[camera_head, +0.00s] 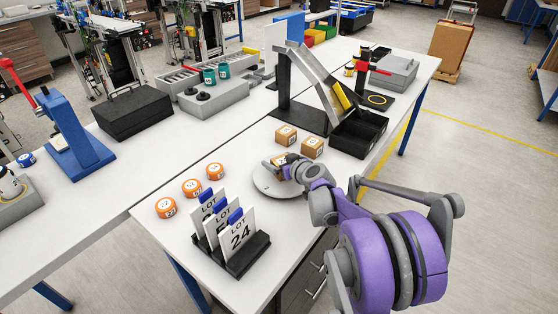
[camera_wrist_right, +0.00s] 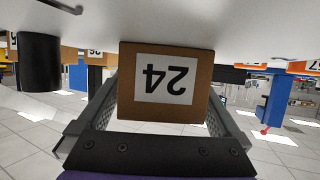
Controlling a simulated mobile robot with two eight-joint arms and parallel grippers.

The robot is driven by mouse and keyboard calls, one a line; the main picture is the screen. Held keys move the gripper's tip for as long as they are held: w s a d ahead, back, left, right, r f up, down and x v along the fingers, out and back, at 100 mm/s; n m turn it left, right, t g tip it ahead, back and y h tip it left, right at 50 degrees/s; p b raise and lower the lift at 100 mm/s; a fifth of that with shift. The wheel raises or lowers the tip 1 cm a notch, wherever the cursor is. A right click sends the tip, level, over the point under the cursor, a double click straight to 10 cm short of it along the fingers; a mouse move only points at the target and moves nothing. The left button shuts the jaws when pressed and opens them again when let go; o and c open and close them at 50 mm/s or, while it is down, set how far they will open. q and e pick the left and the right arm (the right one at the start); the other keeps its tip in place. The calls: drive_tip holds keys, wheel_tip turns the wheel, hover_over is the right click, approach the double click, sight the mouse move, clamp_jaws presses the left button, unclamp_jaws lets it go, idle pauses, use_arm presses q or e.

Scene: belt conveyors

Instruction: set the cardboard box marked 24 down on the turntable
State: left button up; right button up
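The cardboard box marked 24 (camera_wrist_right: 166,82) sits between the fingers of my right gripper (camera_wrist_right: 165,105) in the right wrist view, its label upside down in that picture. The fingers press against its two sides. In the head view my right gripper (camera_head: 284,166) is low over the round grey turntable (camera_head: 266,187), and the box is mostly hidden by it. I cannot tell whether the box touches the turntable's surface. My left gripper is not in view.
Two other cardboard boxes (camera_head: 286,135) (camera_head: 313,148) stand just behind the turntable. A black tray (camera_head: 358,133) and ramp are farther back. Orange round pieces (camera_head: 191,187) and a black rack with LOT cards (camera_head: 238,260) stand left and in front.

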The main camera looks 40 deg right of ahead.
drive_tip(key=shift+r, duration=0.2)
drive_tip(key=v, duration=1.2)
drive_tip(key=shift+a, duration=0.1)
